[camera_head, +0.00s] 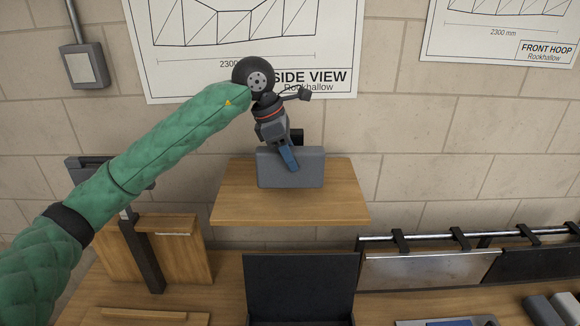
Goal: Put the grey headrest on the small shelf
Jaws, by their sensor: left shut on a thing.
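The grey headrest (306,170) is a rounded grey block at the small wooden shelf (235,200) on the wall. Its lower edge appears at the shelf's top surface; I cannot tell for sure whether it touches. My left gripper (288,158) comes down from above and is shut on the headrest at its upper edge. One blue-grey finger lies across the headrest's front face; the other finger is mostly hidden behind it. My right gripper is not in view.
Below the shelf is a wooden bench with a black open case (300,285), a wooden stand (185,250) at left and a rail with hanging panels (428,268) at right. Posters (200,70) hang on the block wall. Bare shelf shows on both sides of the headrest.

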